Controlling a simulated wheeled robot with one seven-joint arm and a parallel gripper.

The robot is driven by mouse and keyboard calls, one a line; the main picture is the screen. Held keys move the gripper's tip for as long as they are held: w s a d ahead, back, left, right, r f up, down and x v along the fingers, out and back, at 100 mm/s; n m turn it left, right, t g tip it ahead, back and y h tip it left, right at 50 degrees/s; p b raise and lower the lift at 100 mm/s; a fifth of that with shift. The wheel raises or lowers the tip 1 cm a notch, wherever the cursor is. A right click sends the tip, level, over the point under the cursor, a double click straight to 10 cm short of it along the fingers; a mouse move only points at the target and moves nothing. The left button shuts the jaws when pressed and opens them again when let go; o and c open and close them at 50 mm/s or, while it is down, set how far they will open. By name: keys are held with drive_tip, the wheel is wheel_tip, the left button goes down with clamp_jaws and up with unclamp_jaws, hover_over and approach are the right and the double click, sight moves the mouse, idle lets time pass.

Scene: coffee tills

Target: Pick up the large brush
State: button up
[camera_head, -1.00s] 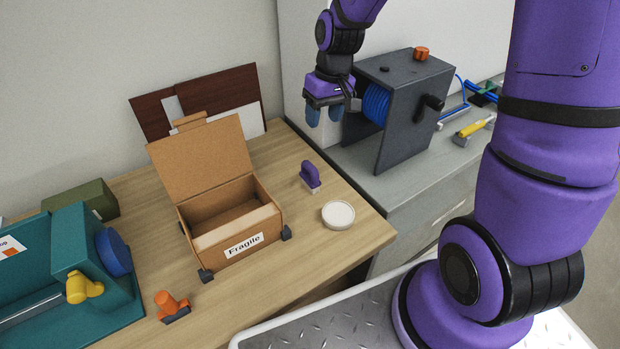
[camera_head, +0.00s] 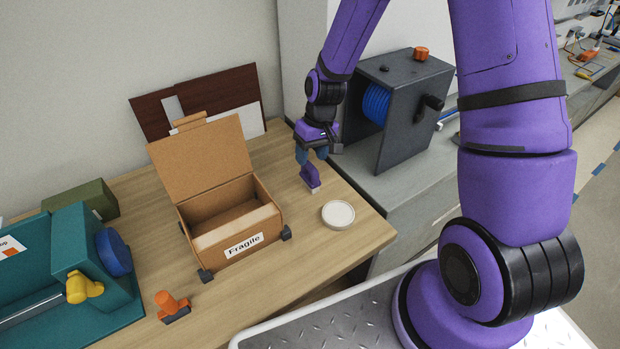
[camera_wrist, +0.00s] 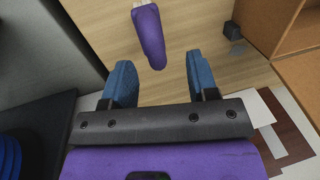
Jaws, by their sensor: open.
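In the wrist view the purple handle (camera_wrist: 150,38) shows at the top centre, ahead of the fingertips. My gripper (camera_head: 312,155) is open and just above the brush in the head view. In the wrist view its two blue fingers are apart with nothing between them (camera_wrist: 162,76). The brush's bristle end is partly cut off at the top of the wrist view.
The open cardboard box (camera_head: 262,220) labelled Fragile stands left of the brush. A round white dish (camera_head: 338,214) lies in front of it. A dark hose-reel housing (camera_head: 410,118) stands to the right. An orange-handled item (camera_head: 170,303) and a teal machine (camera_head: 75,262) are at left.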

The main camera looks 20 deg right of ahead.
sight(311, 164)
drive_tip(key=shift+a+f, duration=0.2)
drive_tip(key=shift+f, duration=2.35)
clamp_jaws()
